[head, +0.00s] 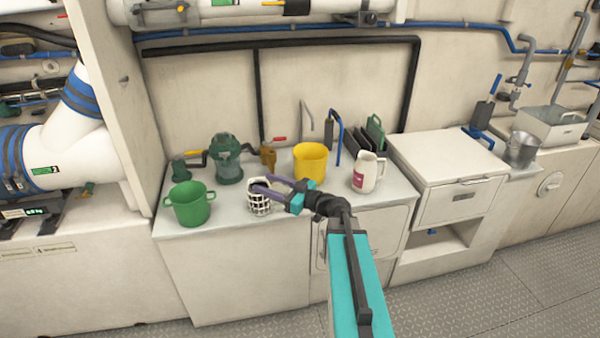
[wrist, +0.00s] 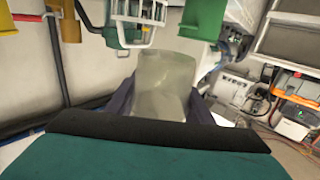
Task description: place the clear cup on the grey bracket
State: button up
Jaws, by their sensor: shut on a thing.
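The clear cup (wrist: 165,85) is a see-through, slightly smoky cup between the two dark purple fingers of my gripper (wrist: 165,105) in the wrist view. My gripper (head: 268,185) is shut on it. In the head view my gripper is over the front of the counter and the cup is hard to make out. A pale holder with a dark lattice (head: 260,203) stands just below the fingertips. A pale slotted frame (wrist: 152,12) shows beyond the cup in the wrist view. I cannot tell for sure whether either is the grey bracket.
On the counter (head: 225,222) stand a green two-handled pot (head: 189,204) to the left, a green pump-like fitting (head: 226,160), a yellow cup (head: 310,161) behind my gripper and a white jug (head: 367,173) to the right. The front right counter strip is clear.

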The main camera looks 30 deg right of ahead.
jog(key=s+a+f+n+g+y+b, duration=0.1)
jog(key=s+a+n+g+y, duration=0.1)
jog(key=a, duration=0.7)
jog(key=s+a+f+n+g+y, duration=0.1)
jog(key=s+a+n+g+y, duration=0.1)
jog(key=a, duration=0.7)
jog(key=shift+s+a+f+n+g+y+b, duration=0.2)
jog(key=shift+s+f+n+g+y+b, duration=0.25)
jog(key=shift+s+y, duration=0.35)
jog(key=shift+w, duration=0.1)
